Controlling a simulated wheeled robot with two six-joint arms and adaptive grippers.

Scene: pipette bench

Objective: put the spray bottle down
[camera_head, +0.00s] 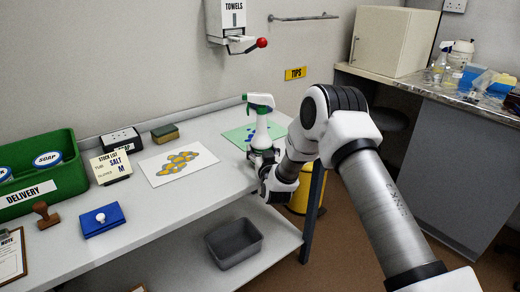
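The spray bottle (260,128) is white with a green and white trigger head and stands upright at the right end of the white bench. My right gripper (262,156) is at its lower body, with its fingers around the bottle, and looks shut on it. The bottle's base is hidden by the gripper, so I cannot tell whether it touches the surface. A green mat (238,135) with blue marks lies behind and around the bottle in the picture. My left gripper is not in view.
A white sheet with yellow shapes (178,165) lies left of the mat. A green delivery crate (70,173), a stock list card (110,167) and a blue box (103,220) are farther left. A grey bin (234,243) sits on the lower shelf. The bench front centre is clear.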

